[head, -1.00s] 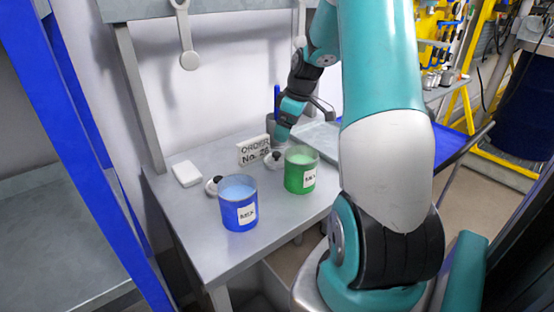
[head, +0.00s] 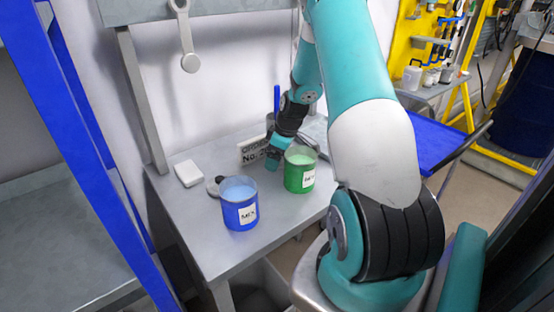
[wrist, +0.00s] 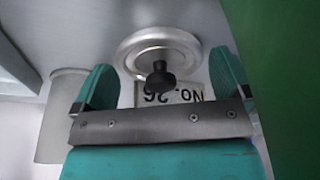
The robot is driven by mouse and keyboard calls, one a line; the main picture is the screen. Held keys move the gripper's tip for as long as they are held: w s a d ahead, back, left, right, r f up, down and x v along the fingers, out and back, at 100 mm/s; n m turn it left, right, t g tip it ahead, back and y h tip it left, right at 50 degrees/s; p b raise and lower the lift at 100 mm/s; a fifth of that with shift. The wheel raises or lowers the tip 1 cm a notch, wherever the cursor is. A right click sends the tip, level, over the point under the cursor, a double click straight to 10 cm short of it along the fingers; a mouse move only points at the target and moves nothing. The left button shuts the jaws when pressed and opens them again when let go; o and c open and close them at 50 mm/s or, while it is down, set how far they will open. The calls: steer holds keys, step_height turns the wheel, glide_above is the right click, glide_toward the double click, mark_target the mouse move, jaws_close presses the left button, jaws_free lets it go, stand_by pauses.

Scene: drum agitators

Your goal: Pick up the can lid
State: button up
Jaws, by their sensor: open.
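A round silver can lid (wrist: 180,45) with a black knob lies on the table in the wrist view. My gripper (wrist: 163,80) is open, with one teal finger on each side of the knob and gaps showing between. In the head view my gripper (head: 274,160) is low over the table, just left of the green can (head: 299,172), and hides this lid. A second lid (head: 213,187) lies beside the blue can (head: 239,205), partly hidden by it. Both cans are open, with blue and green contents.
The order sign (head: 251,152) stands behind my gripper and shows upside down in the wrist view (wrist: 168,97). A grey cup (wrist: 62,112) is at the wrist view's left. A white block (head: 188,173) lies left. The table's front is clear.

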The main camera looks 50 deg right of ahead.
steer(key=c, duration=0.7)
